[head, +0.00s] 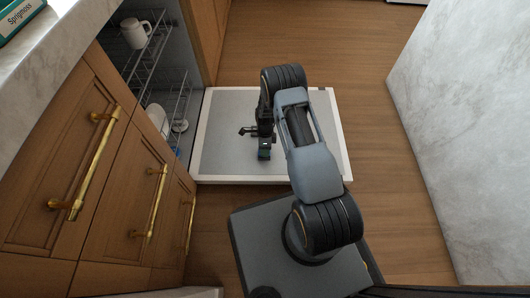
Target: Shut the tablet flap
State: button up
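The open dishwasher door (222,158) lies flat, with a grey inner panel and a pale rim. My gripper (257,140) is low over the middle of this panel, and its dark parts blend together, so its opening is unclear. A small dark piece with a blue-green patch (264,153) shows at its near side. I cannot tell whether this is the tablet flap, a tablet or part of my gripper. No tablet flap is clearly visible; my arm and gripper cover part of the panel.
The dishwasher racks (178,103) hold a white mug (135,32) and other white dishes at left. Wooden cabinets (100,170) with brass handles stand at left. A marble-sided block (465,110) stands at right, with clear wooden floor (375,165) between it and the door.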

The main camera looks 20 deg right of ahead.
jog(key=shift+s+f, duration=0.1)
jog(key=shift+f, duration=0.35)
jog(key=shift+c, duration=0.4)
grip_shut()
